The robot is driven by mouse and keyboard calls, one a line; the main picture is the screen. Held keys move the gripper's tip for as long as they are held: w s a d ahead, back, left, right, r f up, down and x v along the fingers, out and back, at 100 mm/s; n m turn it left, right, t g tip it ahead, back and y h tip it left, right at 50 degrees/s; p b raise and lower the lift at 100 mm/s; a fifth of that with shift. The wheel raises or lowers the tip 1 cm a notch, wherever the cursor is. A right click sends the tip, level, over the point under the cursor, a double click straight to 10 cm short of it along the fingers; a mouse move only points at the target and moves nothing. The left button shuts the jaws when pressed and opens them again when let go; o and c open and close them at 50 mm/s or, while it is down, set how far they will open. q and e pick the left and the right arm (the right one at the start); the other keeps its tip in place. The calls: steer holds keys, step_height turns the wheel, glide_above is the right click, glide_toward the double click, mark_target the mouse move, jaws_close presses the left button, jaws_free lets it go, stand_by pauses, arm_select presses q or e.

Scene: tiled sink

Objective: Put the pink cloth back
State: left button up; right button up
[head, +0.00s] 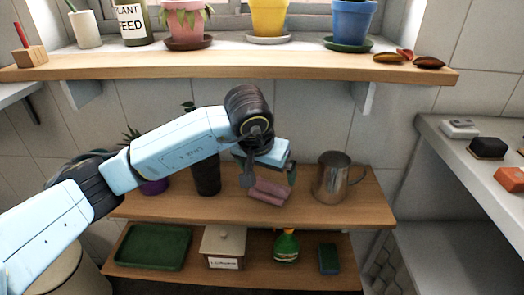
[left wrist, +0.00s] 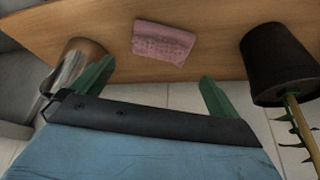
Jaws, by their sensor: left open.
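The pink cloth (head: 268,191) lies folded on the upper wooden shelf below the sill, between a dark pot and a metal mug. It also shows in the left wrist view (left wrist: 163,42), lying flat on the wood beyond the fingers. My left gripper (head: 268,176) is over the cloth in the head view. Its two green fingers (left wrist: 157,90) are spread apart with nothing between them, and the cloth is apart from them in the wrist view. My right gripper is not in view.
On the same shelf (head: 350,208), the metal mug (head: 333,178) stands right of the cloth and the dark pot (head: 206,175) left. A lower shelf holds a green tray (head: 153,247), a lidded box (head: 223,247), a spray bottle (head: 286,246) and a sponge (head: 328,259). The potted sill (head: 230,59) overhangs behind.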

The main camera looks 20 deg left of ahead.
arm_select(q)
steer(key=shift+p+v, duration=0.6)
steer(key=shift+v, duration=2.35)
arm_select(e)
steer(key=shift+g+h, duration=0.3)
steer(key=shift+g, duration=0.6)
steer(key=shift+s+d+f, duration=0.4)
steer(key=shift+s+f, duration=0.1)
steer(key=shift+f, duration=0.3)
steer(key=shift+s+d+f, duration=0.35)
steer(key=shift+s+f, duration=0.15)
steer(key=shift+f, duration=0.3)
